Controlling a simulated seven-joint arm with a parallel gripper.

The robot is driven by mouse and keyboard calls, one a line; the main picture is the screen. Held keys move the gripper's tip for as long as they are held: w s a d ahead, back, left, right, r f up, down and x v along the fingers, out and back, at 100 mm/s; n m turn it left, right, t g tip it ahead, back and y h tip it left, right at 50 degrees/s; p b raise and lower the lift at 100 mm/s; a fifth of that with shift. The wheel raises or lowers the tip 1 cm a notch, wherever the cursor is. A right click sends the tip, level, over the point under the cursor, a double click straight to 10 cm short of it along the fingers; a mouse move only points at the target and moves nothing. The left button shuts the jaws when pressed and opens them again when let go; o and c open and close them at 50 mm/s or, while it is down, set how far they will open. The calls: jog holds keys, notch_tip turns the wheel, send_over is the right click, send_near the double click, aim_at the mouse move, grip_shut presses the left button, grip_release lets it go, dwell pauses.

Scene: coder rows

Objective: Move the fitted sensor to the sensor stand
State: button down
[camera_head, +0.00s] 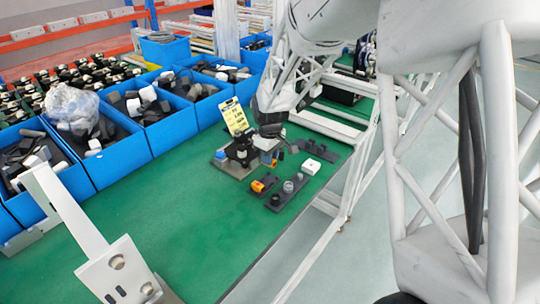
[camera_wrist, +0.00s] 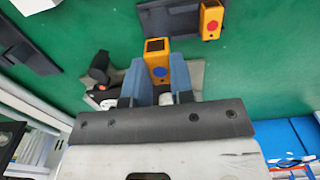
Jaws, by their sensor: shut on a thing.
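My gripper (camera_wrist: 158,84) is shut on an orange sensor (camera_wrist: 158,58) with a dark top and a blue dot, held between its two blue fingers. In the head view the held sensor shows as a small orange patch (camera_head: 275,162) beside the fixture (camera_head: 238,160). In the wrist view a grey base plate (camera_wrist: 190,78) lies behind the sensor; I cannot tell whether the sensor touches it. A second orange sensor (camera_wrist: 211,20) with a red dot sits at the end of a dark stand (camera_wrist: 165,20), apart from my gripper.
A yellow sign (camera_head: 235,117) stands behind the fixture. Blue bins (camera_head: 112,160) of parts line the far side. The green table (camera_head: 190,235) is clear in front.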

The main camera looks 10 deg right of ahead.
aim_at(270, 179)
jog(key=shift+f, duration=1.7)
jog(key=shift+f, duration=0.3)
jog(key=shift+f, duration=0.45)
jog(key=shift+f, duration=0.8)
dwell(1.3)
jog(key=c, duration=0.9)
grip_release()
notch_tip(270, 179, up, 7)
jog(key=shift+r, duration=0.4)
